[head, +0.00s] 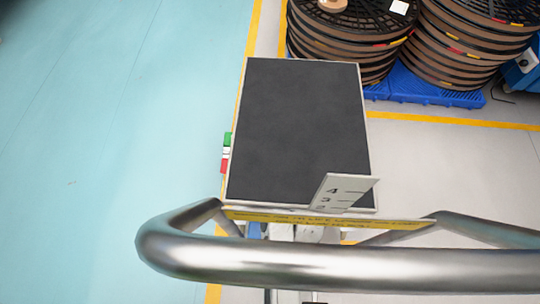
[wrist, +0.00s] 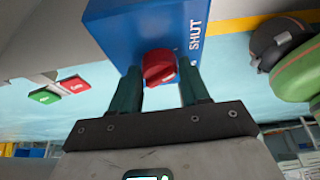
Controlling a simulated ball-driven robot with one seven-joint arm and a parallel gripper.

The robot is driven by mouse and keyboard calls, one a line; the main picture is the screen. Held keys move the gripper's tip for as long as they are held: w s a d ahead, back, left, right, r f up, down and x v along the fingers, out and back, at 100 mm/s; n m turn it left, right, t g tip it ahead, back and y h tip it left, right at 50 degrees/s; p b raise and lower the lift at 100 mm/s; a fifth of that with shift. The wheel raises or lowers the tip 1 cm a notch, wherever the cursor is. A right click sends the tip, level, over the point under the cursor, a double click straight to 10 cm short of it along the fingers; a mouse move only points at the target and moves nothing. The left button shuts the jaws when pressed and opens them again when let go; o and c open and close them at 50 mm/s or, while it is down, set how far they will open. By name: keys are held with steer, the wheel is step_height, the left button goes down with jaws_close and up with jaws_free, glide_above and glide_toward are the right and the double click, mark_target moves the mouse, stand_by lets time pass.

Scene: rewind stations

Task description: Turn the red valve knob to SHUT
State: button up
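The red valve knob (wrist: 159,67) sits on the front of a blue box (wrist: 140,22) in the wrist view. The white word SHUT (wrist: 196,42) runs sideways along the box's right part, just right of the knob. My gripper (wrist: 160,72) has one dark green finger on each side of the knob. The fingers appear to press against its sides, with no clear gap showing. The knob's exact pointing direction is hard to read. Neither the knob nor my gripper shows in the head view.
A green rounded object (wrist: 298,72) and a dark one (wrist: 272,42) are at the right. The head view shows a dark-topped platform (head: 300,130), a metal rail (head: 340,265), stacked reels (head: 465,45) and open floor at left.

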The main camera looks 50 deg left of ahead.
steer(key=o, duration=0.4)
steer(key=shift+c, duration=0.2)
steer(key=shift+r, duration=0.1)
steer(key=shift+r, duration=0.3)
step_height(320, 180, up, 3)
steer(key=shift+f+p, duration=0.1)
steer(key=shift+p, duration=0.85)
steer(key=s+d+r+p, duration=0.6)
steer(key=s+r, duration=0.3)
steer(key=s, duration=0.3)
steer(key=shift+d+r, duration=0.2)
steer(key=shift+d, duration=0.45)
